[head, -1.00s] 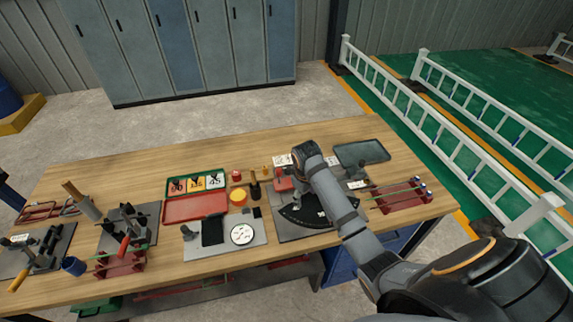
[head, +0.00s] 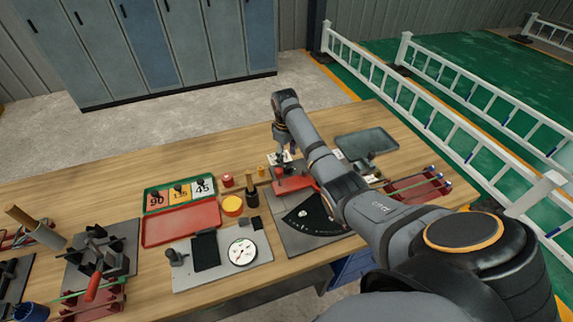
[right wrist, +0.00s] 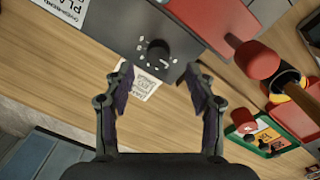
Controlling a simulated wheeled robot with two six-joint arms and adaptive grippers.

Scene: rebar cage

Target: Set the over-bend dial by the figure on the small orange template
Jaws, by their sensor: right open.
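The dial, a black knob (right wrist: 158,53) ringed by white marks, sits on a dark grey plate (right wrist: 112,27) in the right wrist view. My right gripper (right wrist: 163,82) is open and empty, its two fingers apart just below the knob in the picture. In the head view, my right gripper (head: 287,152) hangs over the back of the bender with the red arm (head: 294,184) and hides the dial. Template cards stand in a green tray (head: 147,205): a red-orange one (head: 157,199), a yellow-orange one (head: 179,193) and a white one (head: 203,187). My left gripper is out of view.
A small printed paper (right wrist: 143,86) lies on the wood behind the dial. A red tray (head: 180,224), a yellow round tin (head: 232,205) and a white gauge (head: 242,252) lie left of the bender. A grey tray (head: 366,145) and red rack (head: 418,187) are right.

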